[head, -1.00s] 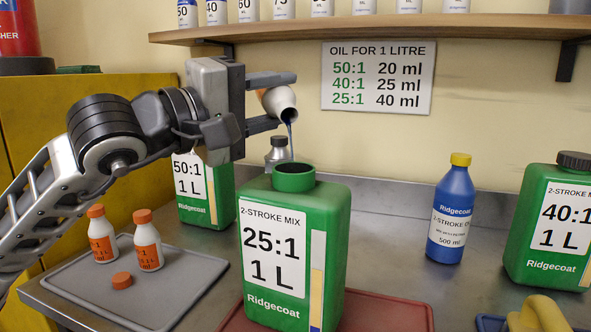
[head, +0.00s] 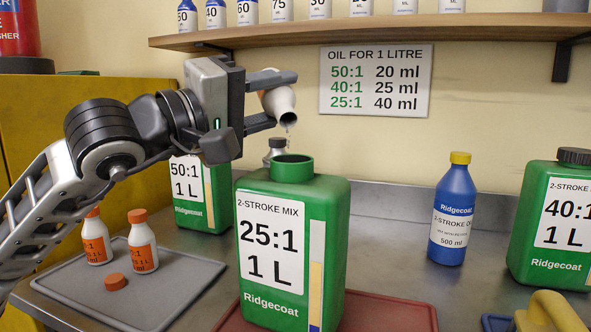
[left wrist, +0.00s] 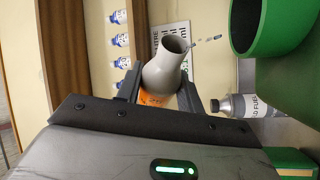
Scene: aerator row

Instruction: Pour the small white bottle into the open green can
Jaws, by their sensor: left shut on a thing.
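The small white bottle (head: 279,104) is tilted mouth-down above the open green can (head: 256,260), which is labelled 25:1, 1 L. Small drops hang or fall below its mouth, over the can's round opening (head: 292,162). My left gripper (head: 268,100) is shut on the bottle, which is apart from the can. In the left wrist view the bottle (left wrist: 168,66) sits between the two fingers, its mouth toward the green can's neck (left wrist: 262,25). An orange label shows low on it. The can's inside is hidden. My right gripper is not in view.
Two white bottles with orange labels (head: 143,245) and an orange cap (head: 116,282) are on a grey tray (head: 180,290). A blue bottle (head: 451,215) and a 40:1 green can (head: 548,235) stand right. A 50:1 can (head: 190,215) stands behind. A shelf (head: 400,30) hangs above.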

